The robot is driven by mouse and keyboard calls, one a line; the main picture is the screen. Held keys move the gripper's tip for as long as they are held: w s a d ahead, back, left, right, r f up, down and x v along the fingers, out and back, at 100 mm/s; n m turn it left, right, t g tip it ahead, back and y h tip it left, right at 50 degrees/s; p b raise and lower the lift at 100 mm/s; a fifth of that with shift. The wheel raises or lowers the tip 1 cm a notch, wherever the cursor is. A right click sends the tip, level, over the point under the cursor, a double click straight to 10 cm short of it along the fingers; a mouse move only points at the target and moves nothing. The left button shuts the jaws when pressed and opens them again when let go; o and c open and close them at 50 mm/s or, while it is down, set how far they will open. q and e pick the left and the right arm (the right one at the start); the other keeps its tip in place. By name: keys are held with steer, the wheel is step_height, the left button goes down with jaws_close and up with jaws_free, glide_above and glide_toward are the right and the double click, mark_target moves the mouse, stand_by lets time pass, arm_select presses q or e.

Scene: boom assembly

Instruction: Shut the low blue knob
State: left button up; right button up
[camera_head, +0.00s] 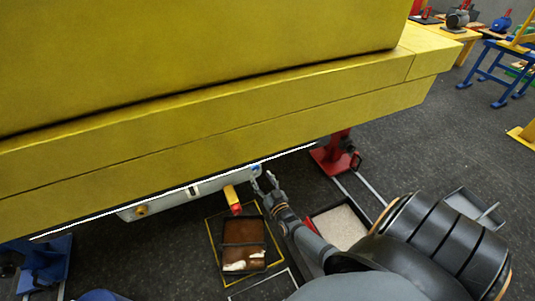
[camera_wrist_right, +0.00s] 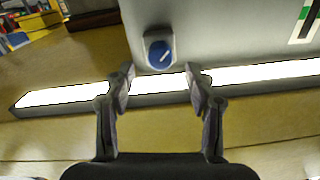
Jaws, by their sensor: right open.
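The blue knob (camera_wrist_right: 160,52) is round with a white pointer line and sits on a grey panel (camera_wrist_right: 235,30) in the right wrist view. In the head view the knob (camera_head: 256,169) is at the right end of the grey box (camera_head: 185,197) under the yellow boom (camera_head: 210,115). My right gripper (camera_head: 265,180) is right beside the knob. In the right wrist view its two fingers (camera_wrist_right: 162,85) are apart, one on each side below the knob, with nothing between them. Contact with the knob does not show. My left gripper is out of view.
A bright light strip (camera_wrist_right: 260,74) runs along the boom beside the panel. A yellow and red part (camera_head: 232,198) hangs near the box. A tray with brown contents (camera_head: 243,232) and a red-edged tray (camera_head: 338,226) lie on the floor. A red stand (camera_head: 330,158) is at the right.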

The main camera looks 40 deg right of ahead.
steer(key=v, duration=0.7)
steer(key=shift+s, duration=0.25)
